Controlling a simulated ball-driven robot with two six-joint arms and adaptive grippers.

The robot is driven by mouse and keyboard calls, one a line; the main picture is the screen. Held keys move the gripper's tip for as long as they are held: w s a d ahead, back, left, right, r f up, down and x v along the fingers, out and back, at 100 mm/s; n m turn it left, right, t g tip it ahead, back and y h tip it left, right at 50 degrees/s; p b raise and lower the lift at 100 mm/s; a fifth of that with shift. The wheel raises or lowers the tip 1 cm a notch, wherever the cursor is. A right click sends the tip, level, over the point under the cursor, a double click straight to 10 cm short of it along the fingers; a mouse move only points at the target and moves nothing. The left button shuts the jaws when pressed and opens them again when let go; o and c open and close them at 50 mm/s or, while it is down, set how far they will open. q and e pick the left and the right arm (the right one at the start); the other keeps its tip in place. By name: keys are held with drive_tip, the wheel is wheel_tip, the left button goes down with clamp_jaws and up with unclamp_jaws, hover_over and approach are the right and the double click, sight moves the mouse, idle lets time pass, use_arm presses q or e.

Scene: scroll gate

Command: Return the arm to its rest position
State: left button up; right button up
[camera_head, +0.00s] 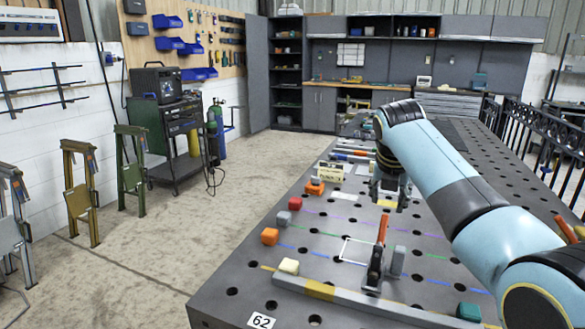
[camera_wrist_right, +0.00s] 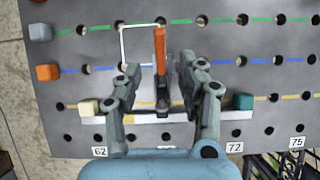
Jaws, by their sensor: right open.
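My right arm (camera_head: 440,175) reaches in from the right over the dark perforated table (camera_head: 235,300). My right gripper (camera_head: 388,203) hangs above the table with its fingers apart. In the right wrist view the open gripper (camera_wrist_right: 160,68) has nothing pinched between its fingers. A clamp with an upright orange handle (camera_head: 383,228) stands close by. In the wrist view the handle (camera_wrist_right: 160,50) appears between the fingers, apart from both. My left gripper is not in view.
A long grey bar (camera_head: 390,311) lies along the near table edge. A yellow cube (camera_head: 289,266), orange cube (camera_head: 270,236), red cube (camera_head: 295,203) and teal block (camera_head: 468,312) sit on the table. A white square outline (camera_wrist_right: 121,45) lies beside the clamp. Black railing (camera_head: 545,135) borders the right.

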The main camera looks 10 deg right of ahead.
drive_tip(key=s+f+m, duration=0.4)
drive_tip(key=s+m, duration=0.2)
drive_tip(key=s, duration=0.3)
drive_tip(key=s+f+m, duration=0.5)
drive_tip(key=s+m, duration=0.1)
drive_tip(key=s, duration=0.2)
drive_tip(key=s+a+r+m+g+y, duration=0.1)
drive_tip(key=s+a+r+m, duration=0.1)
drive_tip(key=s+m, duration=0.8)
drive_tip(key=s+a+r+m+y, duration=0.15)
drive_tip(key=s+m, duration=0.45)
drive_tip(key=s, duration=0.8)
drive_tip(key=s+d+f+g+b, duration=0.15)
drive_tip(key=f+b, duration=0.25)
drive_tip(key=f, duration=1.5)
drive_tip(key=s+d+f+g+b, duration=0.15)
drive_tip(key=f+b, duration=0.35)
drive_tip(key=f, duration=1.4)
drive_tip(key=s+f+m+b, duration=0.1)
drive_tip(key=s+f+b, duration=0.4)
drive_tip(key=s+f, duration=1.3)
drive_tip(key=shift+f, duration=0.55)
